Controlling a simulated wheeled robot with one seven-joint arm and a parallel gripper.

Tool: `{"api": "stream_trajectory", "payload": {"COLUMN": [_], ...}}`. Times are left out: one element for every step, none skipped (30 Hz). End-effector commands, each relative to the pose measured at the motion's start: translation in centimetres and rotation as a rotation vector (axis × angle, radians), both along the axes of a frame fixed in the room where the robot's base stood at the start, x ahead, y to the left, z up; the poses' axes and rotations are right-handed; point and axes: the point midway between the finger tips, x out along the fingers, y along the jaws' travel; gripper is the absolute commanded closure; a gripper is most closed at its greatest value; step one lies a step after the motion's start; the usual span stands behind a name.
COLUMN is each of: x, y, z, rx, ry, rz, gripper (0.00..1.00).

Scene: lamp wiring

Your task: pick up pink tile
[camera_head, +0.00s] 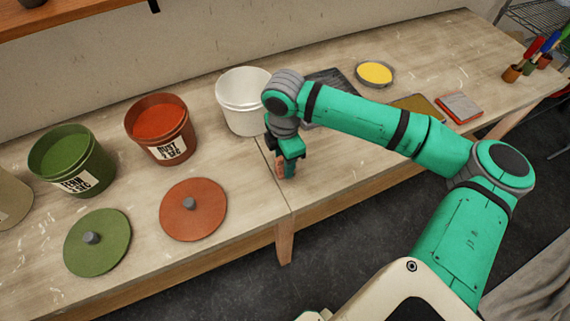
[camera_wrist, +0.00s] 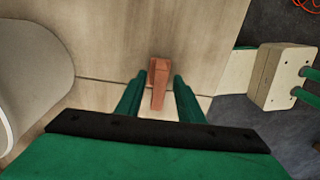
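The pink tile (camera_wrist: 159,84) is a small, narrow reddish-pink block, seen in the wrist view between my two green fingers. My gripper (camera_wrist: 160,78) is open, with a narrow gap showing between the tile and each finger. In the head view, my gripper (camera_head: 286,172) points down at the table near its front edge. A pinkish strip of the tile (camera_head: 280,165) shows beside the fingers there, and the rest is hidden. Whether the tile rests flat or stands on edge is hard to tell.
A white bucket (camera_head: 243,104) stands close behind my gripper. A red bucket (camera_head: 161,130) and a green bucket (camera_head: 74,162) stand to the left, with a red lid (camera_head: 193,212) and a green lid (camera_head: 98,245) in front. A yellow-filled dish (camera_head: 375,75) lies farther right.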

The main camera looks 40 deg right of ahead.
Motion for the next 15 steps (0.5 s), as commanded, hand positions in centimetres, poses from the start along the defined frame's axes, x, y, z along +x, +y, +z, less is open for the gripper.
{"api": "stream_trajectory", "payload": {"x": [-0.05,-0.04,-0.02,-0.01,0.01,0.02,0.03,0.04,0.04,0.06,0.06,0.07,0.08,0.08,0.1], "y": [-0.04,-0.04,-0.04,-0.04,-0.04,-0.04,-0.02,-0.01,0.02,0.04,0.05,0.06,0.08,0.09,0.11], "z": [-0.57,-0.85,-1.14,-1.28,-1.38,-1.46,-1.48,-1.48,-1.47,-1.47,-1.47,-1.46,-1.46,-1.46,-1.46], "rx": [0.001,0.001,0.001,0.001,0.0,0.0,0.0,0.0,0.0,0.0,0.0,0.0,0.0,0.0,0.0], "ry": [0.001,0.001,0.0,0.0,-0.001,-0.001,-0.001,-0.001,-0.001,-0.001,-0.001,-0.001,-0.001,-0.001,-0.001], "rz": [-0.002,-0.002,-0.002,-0.002,-0.002,-0.001,-0.001,-0.001,0.0,0.0,0.0,0.001,0.001,0.001,0.002], "gripper": [0.66,0.66,0.66,0.66,0.66,0.66,0.66,0.66,0.66,0.66,0.66,0.68,0.75,0.82,0.92]}}
